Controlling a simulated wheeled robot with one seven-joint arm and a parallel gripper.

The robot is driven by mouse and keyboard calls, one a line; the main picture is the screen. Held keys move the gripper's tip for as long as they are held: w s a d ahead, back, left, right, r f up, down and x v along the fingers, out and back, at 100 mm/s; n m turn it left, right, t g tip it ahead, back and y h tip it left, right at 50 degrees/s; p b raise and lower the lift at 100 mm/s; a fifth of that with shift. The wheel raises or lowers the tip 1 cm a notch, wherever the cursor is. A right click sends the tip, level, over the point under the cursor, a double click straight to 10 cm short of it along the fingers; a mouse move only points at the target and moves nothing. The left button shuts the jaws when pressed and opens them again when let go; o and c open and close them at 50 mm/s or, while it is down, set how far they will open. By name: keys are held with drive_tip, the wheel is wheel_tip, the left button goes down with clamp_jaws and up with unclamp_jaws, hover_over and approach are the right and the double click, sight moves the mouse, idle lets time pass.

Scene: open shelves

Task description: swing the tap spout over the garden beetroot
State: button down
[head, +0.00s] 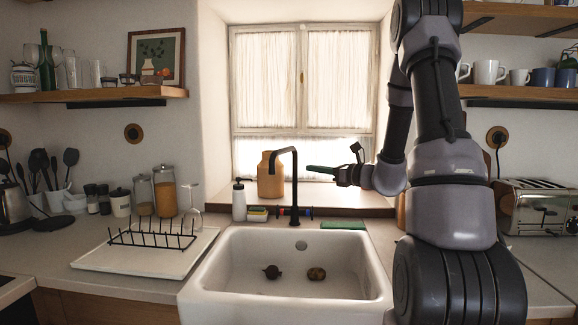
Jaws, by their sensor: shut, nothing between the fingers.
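The black tap (293,182) stands behind the sink, and its curved spout (281,151) is swung to the left, its tip high above the rear left part of the basin. Two small vegetables lie apart on the sink floor. The left one is dark with small pointed ends and looks like the beetroot (271,271); the right one is a rounder brown vegetable (316,273). They are too small to name surely. My gripper (310,168) is shut and empty, pointing left at spout height, to the right of the tap and apart from it in the picture.
The white sink (228,292) has open room inside. A soap bottle (239,201), sponges (257,213) and a tan jar (270,177) stand near the tap. A dish rack (150,238) is at left, a green item (343,224) on the rear right rim, and a toaster (540,205) at right.

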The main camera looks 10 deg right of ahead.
sight(274, 163)
drive_tip(key=x, duration=1.3)
drive_tip(key=shift+w+a, duration=0.2)
drive_tip(key=shift+w, duration=0.05)
drive_tip(key=shift+x, duration=1)
drive_tip(key=shift+s+a, duration=0.1)
drive_tip(key=shift+s, duration=0.05)
